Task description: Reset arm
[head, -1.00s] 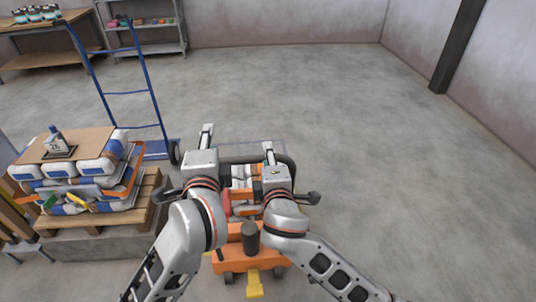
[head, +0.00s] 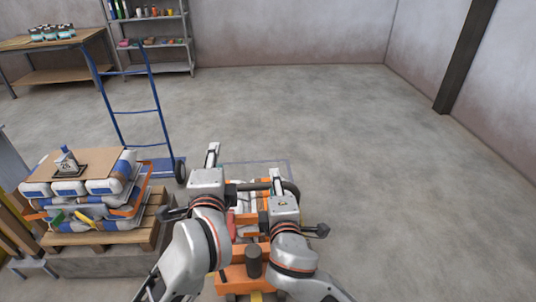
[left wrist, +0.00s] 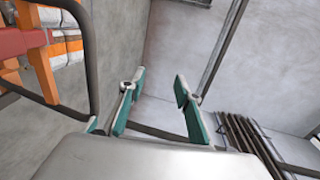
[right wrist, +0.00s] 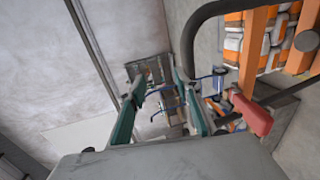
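My left gripper (head: 213,155) is raised in front of me, left of the middle of the head view. In the left wrist view its two green-padded fingers (left wrist: 160,90) stand apart with nothing between them. My right gripper (head: 276,182) is raised a little to the right of it and lower in the picture. In the right wrist view its fingers (right wrist: 158,90) are also apart, with no held thing between them. Both arms are bent, with the forearms side by side and apart.
An orange frame (head: 231,279) with a dark curved bar stands under and between my arms. A pallet (head: 110,234) with stacked bags (head: 68,188) is at left, beside a blue hand truck (head: 158,125). A shelf (head: 155,73) and workbench (head: 50,44) stand behind. The floor at right is clear.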

